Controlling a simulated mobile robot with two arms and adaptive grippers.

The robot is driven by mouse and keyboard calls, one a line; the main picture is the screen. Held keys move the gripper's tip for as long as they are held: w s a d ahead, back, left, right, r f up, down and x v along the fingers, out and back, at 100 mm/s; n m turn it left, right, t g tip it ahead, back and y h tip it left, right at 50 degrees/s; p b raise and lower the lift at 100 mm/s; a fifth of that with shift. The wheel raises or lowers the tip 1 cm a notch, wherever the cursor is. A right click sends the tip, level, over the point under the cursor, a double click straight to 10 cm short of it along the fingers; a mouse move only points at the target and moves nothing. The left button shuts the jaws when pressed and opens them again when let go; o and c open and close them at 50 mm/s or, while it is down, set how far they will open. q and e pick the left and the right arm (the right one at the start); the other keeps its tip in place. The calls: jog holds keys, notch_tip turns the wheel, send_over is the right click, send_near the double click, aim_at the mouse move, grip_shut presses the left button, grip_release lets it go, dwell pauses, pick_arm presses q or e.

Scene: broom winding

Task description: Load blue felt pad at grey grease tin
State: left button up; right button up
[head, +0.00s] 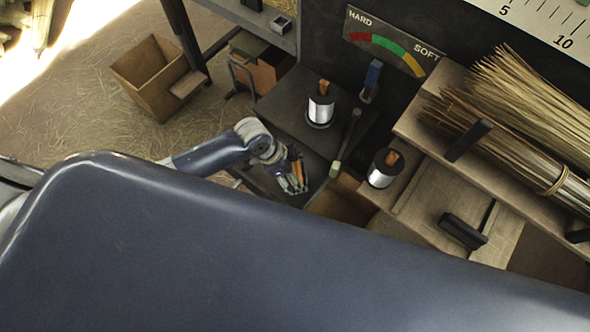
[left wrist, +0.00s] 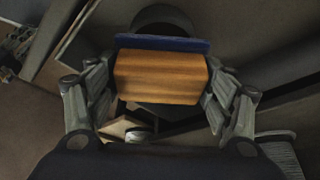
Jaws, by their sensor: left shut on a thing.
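The blue felt pad (left wrist: 162,44) shows in the left wrist view as a dark blue layer along the far side of a wooden block (left wrist: 160,78). My left gripper (left wrist: 160,88) is shut on this block, with one finger against each end. In the head view my left gripper (head: 294,184) is low over a dark shelf, and the pad is too small there to make out surely. A dark round rim (left wrist: 163,14) shows just beyond the pad in the left wrist view. It may be the grease tin, mostly hidden by the pad; I cannot tell whether they touch. My right gripper is not in view.
Straw bundles (head: 530,110) fill the right. My own dark blue body hides the lower picture.

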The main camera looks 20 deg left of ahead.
aim_at(295, 171)
pick_arm(q)
jog(key=shift+f+b, duration=0.3)
jog(key=shift+f, duration=0.25)
dwell(0.4)
jog(key=shift+s+p, duration=0.1)
jog(key=shift+p, duration=0.2)
dwell(1.3)
notch_tip(295, 171, up, 7)
jog(key=p, duration=0.7)
jog(key=shift+p, duration=0.35)
dwell(0.5)
